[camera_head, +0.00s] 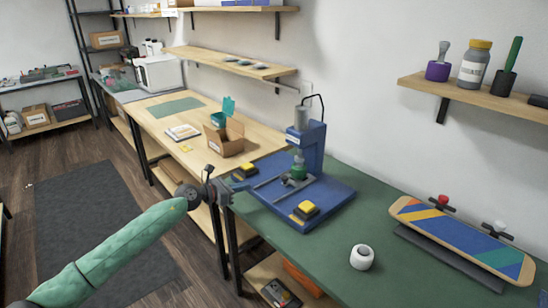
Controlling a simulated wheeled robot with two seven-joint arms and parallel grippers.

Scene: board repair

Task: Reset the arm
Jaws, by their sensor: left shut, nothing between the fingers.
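My left arm reaches in from the lower left in a green sleeve. Its dark gripper (236,185) is shut and empty, at the near left edge of the blue press (335,205). From this view I cannot tell whether it touches the press. The press stands on the green workbench top (330,262) and has yellow buttons (306,210) on its base. My right gripper is not in view.
A striped skateboard deck (462,238) lies on a dark stand at the right, near a white roll (362,257). A wooden bench (160,113) behind holds an open cardboard box (226,140). A wall shelf (470,95) holds bottles and tools. Open floor lies left.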

